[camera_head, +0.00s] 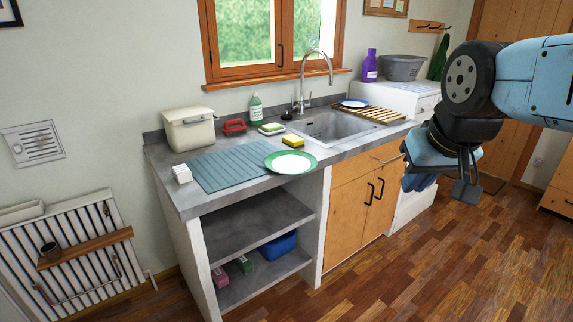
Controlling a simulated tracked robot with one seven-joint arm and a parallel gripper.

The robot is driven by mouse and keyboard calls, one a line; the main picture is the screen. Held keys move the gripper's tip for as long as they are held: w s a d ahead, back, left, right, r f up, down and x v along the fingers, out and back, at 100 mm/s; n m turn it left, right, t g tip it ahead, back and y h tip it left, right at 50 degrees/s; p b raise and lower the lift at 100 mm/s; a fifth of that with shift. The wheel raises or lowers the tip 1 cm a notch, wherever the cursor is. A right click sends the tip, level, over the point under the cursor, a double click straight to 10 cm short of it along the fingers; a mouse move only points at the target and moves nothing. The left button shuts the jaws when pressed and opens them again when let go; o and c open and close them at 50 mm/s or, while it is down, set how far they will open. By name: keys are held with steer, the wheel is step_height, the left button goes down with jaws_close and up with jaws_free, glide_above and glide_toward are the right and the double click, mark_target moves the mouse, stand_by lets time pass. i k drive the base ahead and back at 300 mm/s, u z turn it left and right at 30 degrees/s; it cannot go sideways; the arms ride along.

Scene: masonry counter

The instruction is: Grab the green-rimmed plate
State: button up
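The green-rimmed plate (291,162) has a white centre and lies flat on the masonry counter. It sits at the counter's front edge, partly on the right end of the blue-grey drying mat (226,168). My gripper (437,182) hangs in the air at the right, in front of the cabinet and well apart from the plate. Its fingers point downward and look spread apart, with nothing seen between them.
A yellow sponge (292,141) lies just behind the plate. The sink (330,127), tap (304,75), green bottle (255,109), cream bin (188,129) and blue-rimmed plate (355,103) on a wooden rack stand farther back. The floor before the counter (400,280) is clear.

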mark_target(288, 162)
steer(key=z, duration=0.1)
steer(key=i, duration=1)
steer(key=u, duration=0.1)
